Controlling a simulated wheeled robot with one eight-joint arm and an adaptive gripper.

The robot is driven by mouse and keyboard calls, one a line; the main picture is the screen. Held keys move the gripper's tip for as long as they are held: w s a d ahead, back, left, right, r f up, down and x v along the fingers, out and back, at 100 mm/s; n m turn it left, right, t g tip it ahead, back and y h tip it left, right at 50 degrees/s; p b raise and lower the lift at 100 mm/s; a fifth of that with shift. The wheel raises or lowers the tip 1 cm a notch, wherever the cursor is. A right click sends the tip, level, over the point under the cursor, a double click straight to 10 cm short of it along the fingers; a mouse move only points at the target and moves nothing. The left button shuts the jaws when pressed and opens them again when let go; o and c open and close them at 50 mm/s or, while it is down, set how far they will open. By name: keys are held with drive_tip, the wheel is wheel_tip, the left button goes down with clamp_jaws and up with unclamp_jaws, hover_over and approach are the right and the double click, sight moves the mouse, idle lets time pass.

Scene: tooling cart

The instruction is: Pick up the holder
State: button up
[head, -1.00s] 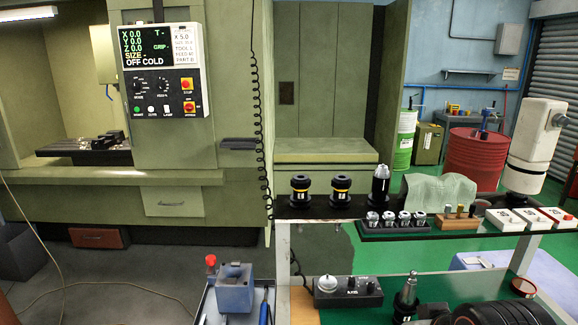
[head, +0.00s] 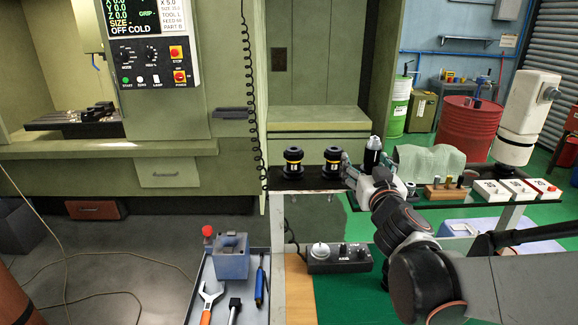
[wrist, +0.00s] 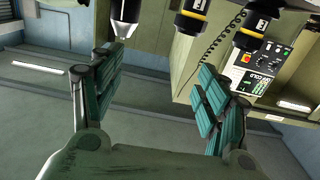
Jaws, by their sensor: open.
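Two black holders with yellow rings, the left one (head: 293,163) and the right one (head: 332,162), stand upright on the dark cart shelf (head: 312,183). A third, taller black holder (head: 372,152) stands to their right, partly hidden by my gripper. My gripper (head: 364,164) is open beside it, between it and the right yellow-ringed holder in the picture. In the wrist view my gripper (wrist: 152,75) has its fingers spread with nothing between them. The tall holder with a silver end (wrist: 126,15) and the yellow-ringed holders (wrist: 192,20) (wrist: 251,30) show beyond the fingertips, tilted in the picture.
A row of collets at the shelf's right is mostly hidden by my arm. A wooden block (head: 447,192), a grey-green cloth (head: 428,163) and white boxes (head: 491,190) stand further right. Below are a control box (head: 339,257) and a tool tray (head: 206,290) with a blue block (head: 232,257).

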drive_tip(key=w+a+f+n+y, duration=0.1)
drive_tip(key=w+a+n+y, duration=0.1)
drive_tip(key=w+a+y, duration=0.15)
drive_tip(key=n+g+y+p, duration=0.1)
drive_tip(key=n+y, duration=0.2)
drive_tip(key=y, duration=0.1)
approach(296, 164)
drive_tip(key=x, duration=0.4)
drive_tip(key=b+x, duration=0.1)
drive_tip(key=x, duration=0.2)
drive_tip(key=shift+w+d+r, duration=0.2)
drive_tip(key=shift+d, duration=0.1)
drive_tip(key=x, duration=0.1)
drive_tip(key=b+x, duration=0.1)
drive_tip(key=x, duration=0.3)
drive_tip(key=shift+a+f+b, duration=0.25)
drive_tip(key=shift+f+b, duration=0.05)
drive_tip(key=shift+b, duration=0.05)
drive_tip(key=shift+s+r, duration=0.1)
clamp_jaws()
